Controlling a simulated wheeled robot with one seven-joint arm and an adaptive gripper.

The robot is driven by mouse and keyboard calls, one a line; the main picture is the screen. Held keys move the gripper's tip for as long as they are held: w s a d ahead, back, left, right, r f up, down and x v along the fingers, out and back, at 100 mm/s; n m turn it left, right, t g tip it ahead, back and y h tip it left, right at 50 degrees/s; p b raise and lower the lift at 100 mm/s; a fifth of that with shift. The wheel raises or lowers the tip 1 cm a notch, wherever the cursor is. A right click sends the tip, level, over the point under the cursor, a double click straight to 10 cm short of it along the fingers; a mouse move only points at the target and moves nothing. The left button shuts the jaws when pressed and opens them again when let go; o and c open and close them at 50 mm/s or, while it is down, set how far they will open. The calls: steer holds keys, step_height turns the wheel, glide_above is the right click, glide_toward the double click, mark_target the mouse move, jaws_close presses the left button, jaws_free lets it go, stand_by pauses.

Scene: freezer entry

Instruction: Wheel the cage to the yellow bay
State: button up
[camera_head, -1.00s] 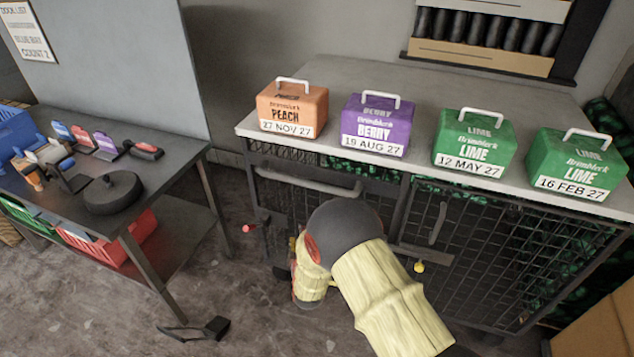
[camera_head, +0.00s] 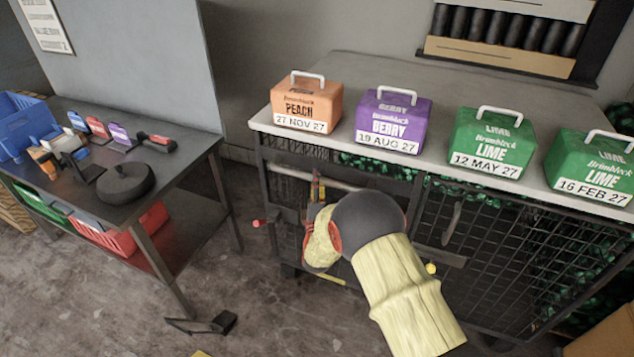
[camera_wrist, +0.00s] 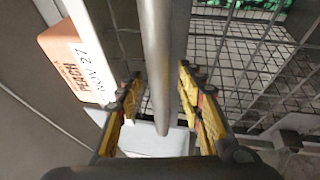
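The cage (camera_head: 492,262) is a dark wire-mesh cart with a grey top, standing against the back wall. Its horizontal grey handle bar (camera_head: 345,185) runs across the upper left front. My gripper (camera_head: 318,188) is at this handle, partly hidden behind my wrist. In the wrist view, the handle bar (camera_wrist: 156,50) passes between the two yellow-and-black fingers of my gripper (camera_wrist: 158,82). The fingers stand apart with gaps beside the bar. A small yellow patch (camera_head: 201,353) shows on the floor at the bottom edge; I cannot tell whether it marks the yellow bay.
Orange (camera_head: 307,103), purple (camera_head: 393,122) and two green blocks stand on the cage top. A dark table (camera_head: 178,197) with tools and bins is at the left. A black pedal-like object (camera_head: 205,323) lies on the floor. A cardboard box (camera_head: 603,337) is at lower right.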

steer(key=shift+w+r, duration=0.1)
steer(key=shift+w, duration=0.3)
steer(key=shift+c, duration=0.3)
jaws_close()
stand_by(0.5)
